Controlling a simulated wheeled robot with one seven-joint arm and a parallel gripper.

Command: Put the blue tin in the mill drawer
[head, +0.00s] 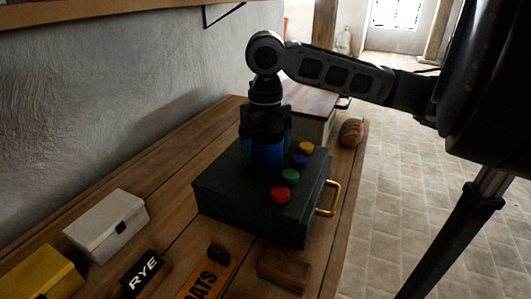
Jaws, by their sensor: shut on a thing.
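My gripper (266,137) points down over the dark green box and is shut on the blue tin (267,158). The tin's blue lower part shows below the fingers; its upper part is hidden. The tin is upright at the far left part of the box top; I cannot tell whether it touches it. The dark green box (235,190) stands on the wooden bench and has a brass handle (332,198) on its right side. I see no open drawer, and I cannot tell which thing is the mill drawer.
Yellow (306,147), blue (299,161), green (290,176) and red (280,195) round knobs sit on the box top. A wooden-topped box (312,103) and a loaf (351,132) stand behind. A white box (107,222), RYE sign (145,273) and brown block (284,269) lie in front.

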